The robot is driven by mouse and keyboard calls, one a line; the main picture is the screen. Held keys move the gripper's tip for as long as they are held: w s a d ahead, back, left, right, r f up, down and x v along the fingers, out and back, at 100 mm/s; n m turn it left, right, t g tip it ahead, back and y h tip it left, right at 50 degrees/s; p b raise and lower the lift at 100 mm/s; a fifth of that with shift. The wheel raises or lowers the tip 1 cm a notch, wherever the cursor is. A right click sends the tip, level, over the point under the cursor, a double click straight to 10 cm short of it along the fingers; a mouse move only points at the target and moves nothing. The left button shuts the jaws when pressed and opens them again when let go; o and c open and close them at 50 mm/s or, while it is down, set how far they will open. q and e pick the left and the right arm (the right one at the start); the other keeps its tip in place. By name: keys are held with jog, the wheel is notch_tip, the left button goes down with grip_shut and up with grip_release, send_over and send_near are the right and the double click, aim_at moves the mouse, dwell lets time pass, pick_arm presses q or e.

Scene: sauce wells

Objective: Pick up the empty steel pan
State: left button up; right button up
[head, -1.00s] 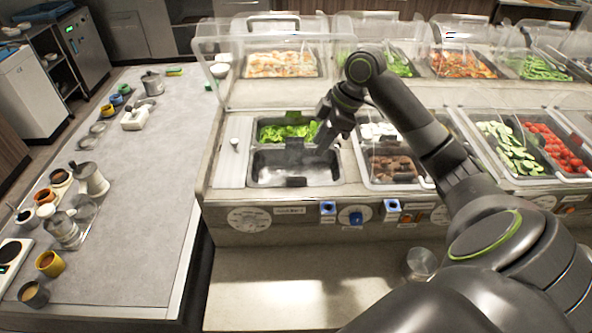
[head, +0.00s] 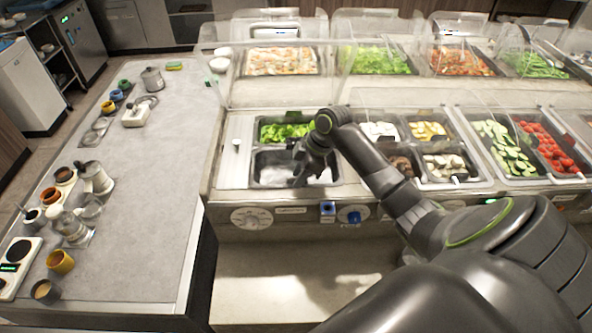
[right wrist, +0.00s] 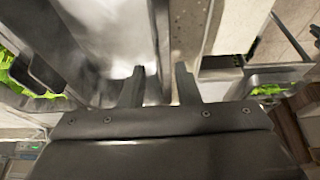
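The empty steel pan (head: 266,168) sits in the well at the front left of the counter, in front of the lettuce pan. My right gripper (head: 298,181) points down at the right part of this pan and hides some of it. In the right wrist view the steel pan (right wrist: 108,32) fills the upper left. There my right gripper (right wrist: 160,67) is open, one finger on the pan's inner side and the other on the outer side of its rim. Whether the fingers touch the rim is unclear. My left gripper is not in view.
The lettuce pan (head: 275,131) lies just behind. Pans with mushrooms (head: 445,162) and cucumber (head: 505,147) are to the right. Clear guards (head: 375,70) rise at the back. A grey side counter (head: 140,215) with jars and pots stands left.

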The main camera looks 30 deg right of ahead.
jog(key=shift+f, duration=0.2)
grip_shut()
jog(key=shift+w, duration=0.1)
dwell(1.2)
